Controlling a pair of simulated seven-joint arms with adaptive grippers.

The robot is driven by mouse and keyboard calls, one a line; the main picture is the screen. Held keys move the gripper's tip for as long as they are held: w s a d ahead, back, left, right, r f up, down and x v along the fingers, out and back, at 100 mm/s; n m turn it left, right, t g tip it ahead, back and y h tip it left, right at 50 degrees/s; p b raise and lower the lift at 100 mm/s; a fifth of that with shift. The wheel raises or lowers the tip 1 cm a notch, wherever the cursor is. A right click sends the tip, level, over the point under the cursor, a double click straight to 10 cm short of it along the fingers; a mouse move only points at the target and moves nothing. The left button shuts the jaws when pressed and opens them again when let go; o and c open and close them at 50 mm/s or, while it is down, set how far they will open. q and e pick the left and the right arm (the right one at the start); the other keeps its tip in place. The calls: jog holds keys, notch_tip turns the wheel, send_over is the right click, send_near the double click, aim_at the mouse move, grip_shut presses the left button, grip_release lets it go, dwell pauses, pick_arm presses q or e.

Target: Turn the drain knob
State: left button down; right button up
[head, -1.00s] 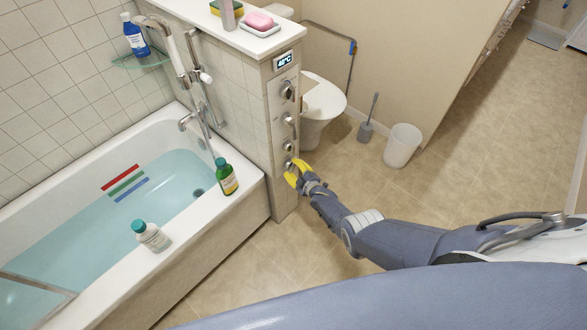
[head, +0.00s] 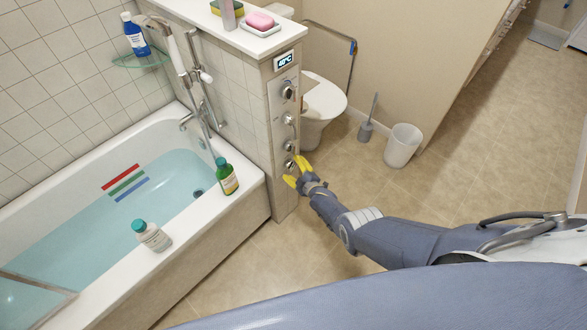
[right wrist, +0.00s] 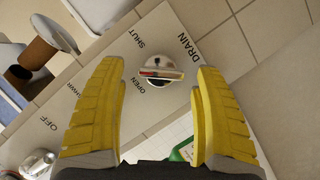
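The drain knob (right wrist: 160,72) is a round metallic knob with a raised bar and a red mark, on a pale panel lettered DRAIN, SHUT and OPEN. The bar lies roughly across the right wrist view, its left end near OPEN. In the head view the drain knob (head: 289,164) is the lowest on the end wall. My right gripper (head: 296,171) is just off the panel there. In the right wrist view my right gripper (right wrist: 157,68) is open, its yellow fingers on either side of the knob with clear gaps. My left gripper is not in view.
Several other knobs sit above on the panel (head: 274,134), under a temperature display (head: 284,60). A water-filled bathtub (head: 217,215) stands left, with a green bottle (head: 227,179) and a white bottle (head: 152,238) on its rim. Toilet (head: 325,100) and bin (head: 402,147) stand behind.

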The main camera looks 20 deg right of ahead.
jog(key=shift+s+f, duration=0.1)
jog(key=shift+s, duration=0.05)
jog(key=shift+s+d, duration=0.2)
jog(key=shift+s, duration=0.15)
jog(key=v, duration=1.1)
dwell(0.3)
dwell(0.4)
